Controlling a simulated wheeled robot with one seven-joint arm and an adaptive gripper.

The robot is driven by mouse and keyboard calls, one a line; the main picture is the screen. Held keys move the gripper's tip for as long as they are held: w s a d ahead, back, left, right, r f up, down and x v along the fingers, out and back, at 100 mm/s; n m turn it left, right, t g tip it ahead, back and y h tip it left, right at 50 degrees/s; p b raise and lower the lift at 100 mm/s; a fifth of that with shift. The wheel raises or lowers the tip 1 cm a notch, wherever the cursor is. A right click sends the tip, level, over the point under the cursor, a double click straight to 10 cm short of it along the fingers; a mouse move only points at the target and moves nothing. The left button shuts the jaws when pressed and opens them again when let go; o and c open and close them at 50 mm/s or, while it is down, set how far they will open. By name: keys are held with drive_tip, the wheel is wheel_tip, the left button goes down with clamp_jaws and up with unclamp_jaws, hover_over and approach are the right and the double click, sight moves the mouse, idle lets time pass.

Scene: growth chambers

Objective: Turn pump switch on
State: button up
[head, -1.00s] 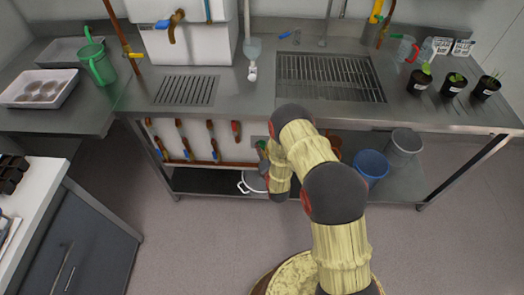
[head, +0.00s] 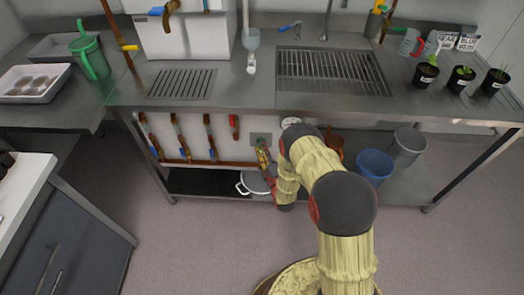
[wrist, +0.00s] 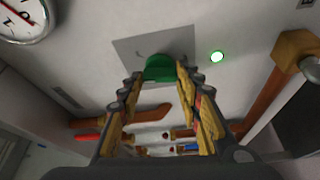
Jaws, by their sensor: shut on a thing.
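The pump switch is a green knob (wrist: 160,66) on a grey plate (wrist: 128,48) on the white wall panel under the bench. My gripper (wrist: 159,76) is shut on the green knob, one finger on each side of it in the wrist view. A round light (wrist: 217,57) right of the plate glows green. In the head view my gripper (head: 263,153) is at the panel below the bench's front edge, just under the grey plate (head: 260,137). The knob is hard to make out there.
A round gauge (wrist: 22,18) is left of the plate in the wrist view. Pipes with coloured valves (head: 178,136) line the panel to the left. A white pot (head: 254,184), blue bucket (head: 375,166) and grey bucket (head: 405,146) stand on the lower shelf.

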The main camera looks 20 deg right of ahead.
drive_tip(key=shift+f+m+t+h, duration=0.1)
drive_tip(key=shift+m+t+h, duration=0.25)
drive_tip(key=shift+m, duration=1)
drive_tip(key=shift+f+m+t+h, duration=0.15)
drive_tip(key=shift+m+t+h, duration=0.25)
drive_tip(key=shift+m, duration=0.9)
drive_tip(key=shift+f+m+t+h, duration=0.1)
drive_tip(key=shift+m+t+h, duration=0.25)
drive_tip(key=shift+m, duration=1)
drive_tip(key=o, duration=1.2)
drive_tip(key=shift+a, duration=0.1)
drive_tip(key=shift+c, duration=0.2)
drive_tip(key=v, duration=1.2)
